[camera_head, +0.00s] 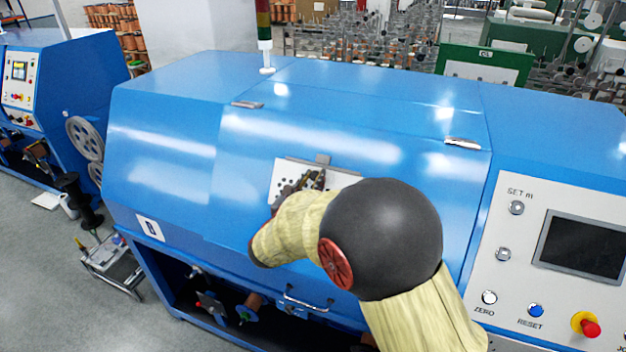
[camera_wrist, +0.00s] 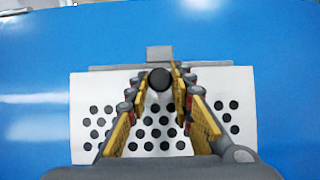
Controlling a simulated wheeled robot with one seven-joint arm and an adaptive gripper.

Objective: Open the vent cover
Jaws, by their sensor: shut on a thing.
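The vent cover (camera_wrist: 88,85) is a white plate with several dark holes, set on the sloped blue front of the machine. It looks flat against the blue panel. It also shows in the head view (camera_head: 287,166), partly hidden behind my arm. A grey strip with a small tab (camera_wrist: 159,53) runs along its top edge. A dark round knob (camera_wrist: 159,79) sits near the upper middle of the cover. My gripper (camera_wrist: 160,71) is shut on the knob, with one yellow finger on each side. In the head view my gripper (camera_head: 312,181) is at the cover.
The blue machine lid (camera_head: 190,150) has two hinges (camera_head: 247,104) (camera_head: 462,143) and a metal bar handle (camera_head: 308,300) low down. A control panel (camera_head: 517,255) with buttons and a screen is at the right. Another blue machine (camera_head: 75,75) stands at the left.

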